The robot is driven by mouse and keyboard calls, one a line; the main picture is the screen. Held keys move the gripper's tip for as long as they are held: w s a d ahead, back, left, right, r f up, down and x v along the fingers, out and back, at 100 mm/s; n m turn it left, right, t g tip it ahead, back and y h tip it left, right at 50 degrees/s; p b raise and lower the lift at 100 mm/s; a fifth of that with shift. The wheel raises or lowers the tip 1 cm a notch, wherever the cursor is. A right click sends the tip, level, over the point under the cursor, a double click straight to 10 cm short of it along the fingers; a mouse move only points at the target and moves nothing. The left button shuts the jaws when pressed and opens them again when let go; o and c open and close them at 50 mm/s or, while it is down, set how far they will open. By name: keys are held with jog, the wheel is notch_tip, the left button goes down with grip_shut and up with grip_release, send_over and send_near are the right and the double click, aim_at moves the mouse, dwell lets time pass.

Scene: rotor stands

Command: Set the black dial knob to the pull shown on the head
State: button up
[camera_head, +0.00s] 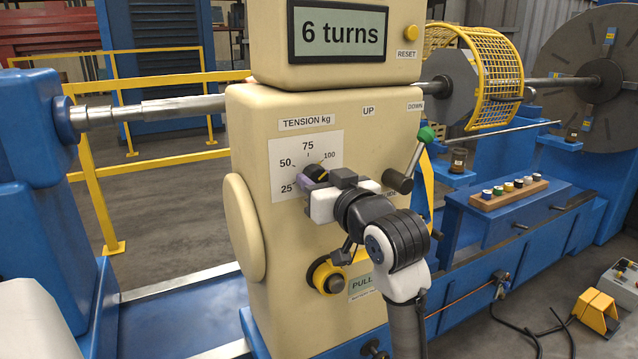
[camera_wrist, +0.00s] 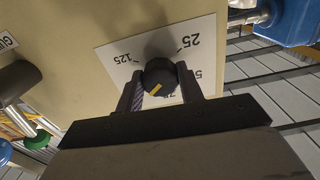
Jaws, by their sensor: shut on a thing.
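The black dial knob (camera_head: 317,171) sits on a white tension scale (camera_head: 288,153) on the cream head (camera_head: 240,130). The scale, labelled TENSION kg, reads 25, 50, 75 and 100 in the head view; 125 also shows in the wrist view. My gripper (camera_wrist: 161,84) is shut on the knob (camera_wrist: 160,72), one finger on each side. The knob's yellow pointer points between 75 and 100, seemingly nearer 100; a finger hides the 100 label in the wrist view. The head's display (camera_head: 340,33) reads "6 turns". A PULL plate (camera_head: 362,284) is partly hidden by my arm.
A green-tipped lever (camera_head: 425,136) stands right of the dial, close to my wrist. A yellow RESET button (camera_head: 410,33) is above. A rack of small coloured knobs (camera_head: 508,192) lies on the blue bench to the right.

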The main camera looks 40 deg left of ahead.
jog(key=n+b, duration=0.2)
jog(key=n, duration=0.3)
jog(key=shift+f, duration=0.1)
jog(key=n+b, duration=0.2)
jog(key=n, duration=0.3)
jog(key=shift+n, duration=0.3)
dwell(0.3)
jog(key=o, duration=1)
jog(key=shift+d, duration=0.1)
jog(key=b+v, duration=0.3)
jog(key=v, duration=1)
jog(key=shift+d, duration=0.35)
jog(key=shift+s, duration=0.15)
